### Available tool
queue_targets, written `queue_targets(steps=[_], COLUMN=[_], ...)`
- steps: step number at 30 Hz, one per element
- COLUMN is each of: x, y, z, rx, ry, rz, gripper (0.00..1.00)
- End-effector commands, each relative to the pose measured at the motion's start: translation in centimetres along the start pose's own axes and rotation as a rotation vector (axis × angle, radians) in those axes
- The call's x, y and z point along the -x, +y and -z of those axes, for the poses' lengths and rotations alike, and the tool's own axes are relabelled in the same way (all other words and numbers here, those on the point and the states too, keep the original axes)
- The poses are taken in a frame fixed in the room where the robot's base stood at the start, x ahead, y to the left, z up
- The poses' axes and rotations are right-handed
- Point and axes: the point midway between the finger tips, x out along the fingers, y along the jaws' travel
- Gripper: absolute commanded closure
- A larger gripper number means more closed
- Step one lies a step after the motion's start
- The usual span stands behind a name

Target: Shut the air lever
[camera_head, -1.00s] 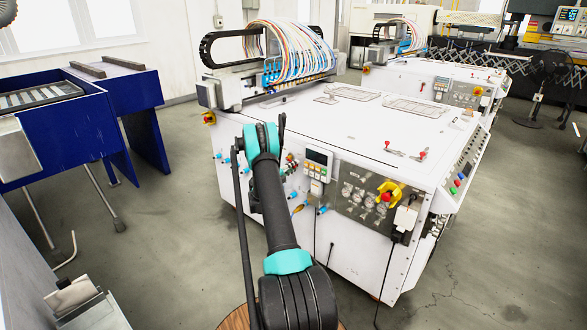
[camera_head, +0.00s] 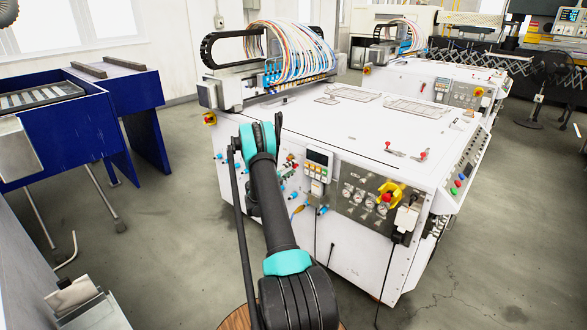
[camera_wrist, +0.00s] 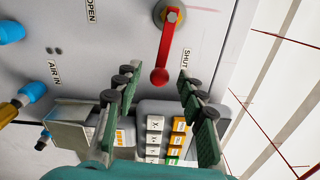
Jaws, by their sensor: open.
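The air lever (camera_wrist: 165,50) is a red handle on a round metal pivot, on the white machine panel in the wrist view. It hangs from the pivot with its rounded tip pointing down in the picture, leaning slightly left. An OPEN label (camera_wrist: 91,11) is to its left and a SHUT label (camera_wrist: 186,58) is close on its right. My gripper (camera_wrist: 157,76) is open, with one finger each side of the lever's tip in the picture. I see no clear contact, and the depth gap cannot be told. In the head view my arm hides the gripper's fingers.
A keypad (camera_wrist: 160,130) with white, orange and green buttons lies behind the fingers in the wrist view. Blue fittings (camera_wrist: 10,31) and an AIR IN label (camera_wrist: 54,72) are at left. The white machine (camera_head: 350,125) fills the middle; a blue table (camera_head: 105,100) stands left.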

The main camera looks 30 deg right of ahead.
Motion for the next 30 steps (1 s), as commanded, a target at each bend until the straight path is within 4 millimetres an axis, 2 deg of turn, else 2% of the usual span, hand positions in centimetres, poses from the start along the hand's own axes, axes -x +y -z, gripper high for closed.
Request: queue_targets(steps=[6,13,19,30], x=[4.7,8.4,9.7,9.8], y=[0.0,0.0,0.0,0.0], z=[-0.1,-0.1,-0.1,-0.1], rx=[0.000,-0.001,-0.001,-0.001], ry=[-0.004,-0.002,-0.002,-0.001], rz=[0.000,0.000,0.000,0.000], gripper=[0.60,0.60,0.60,0.60])
